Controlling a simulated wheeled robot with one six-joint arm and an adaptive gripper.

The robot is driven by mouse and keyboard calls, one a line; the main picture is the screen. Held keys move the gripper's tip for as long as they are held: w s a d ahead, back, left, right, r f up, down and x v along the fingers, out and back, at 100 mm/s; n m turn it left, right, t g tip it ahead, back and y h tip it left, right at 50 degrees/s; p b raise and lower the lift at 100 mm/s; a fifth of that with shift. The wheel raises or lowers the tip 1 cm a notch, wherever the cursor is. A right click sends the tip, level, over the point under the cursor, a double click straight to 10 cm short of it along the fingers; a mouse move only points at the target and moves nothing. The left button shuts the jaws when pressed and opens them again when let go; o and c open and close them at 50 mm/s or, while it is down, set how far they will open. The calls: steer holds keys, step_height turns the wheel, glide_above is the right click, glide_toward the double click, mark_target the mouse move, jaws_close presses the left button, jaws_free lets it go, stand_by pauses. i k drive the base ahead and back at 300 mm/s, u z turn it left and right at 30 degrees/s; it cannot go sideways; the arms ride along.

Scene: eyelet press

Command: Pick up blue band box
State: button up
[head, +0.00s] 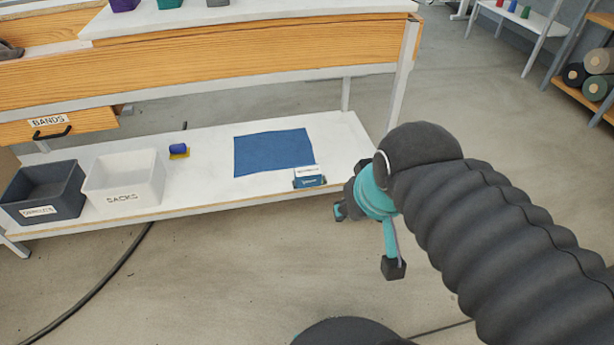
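A small box with a white upper part and a blue lower band (309,178) sits on the white lower shelf, near its front edge and right end. Its lettering is too small to read. My gripper (367,240) is to the right of the box and in front of the shelf, apart from the box. Its two dark-tipped fingers are spread wide, with nothing seen between them. My dark ribbed arm comes in from the right and hides part of the gripper's body.
A blue mat (272,151) lies behind the box. Further left are a blue roll on a yellow piece (178,151), a white bin (123,182) and a dark bin (43,193). The bench top (250,12) overhangs the shelf, and a leg (402,75) stands at its right end.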

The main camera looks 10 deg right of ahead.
mark_target(308, 175)
steer(key=k, duration=0.6)
steer(key=u, duration=0.6)
steer(key=i, duration=1.55)
steer(key=z, duration=0.15)
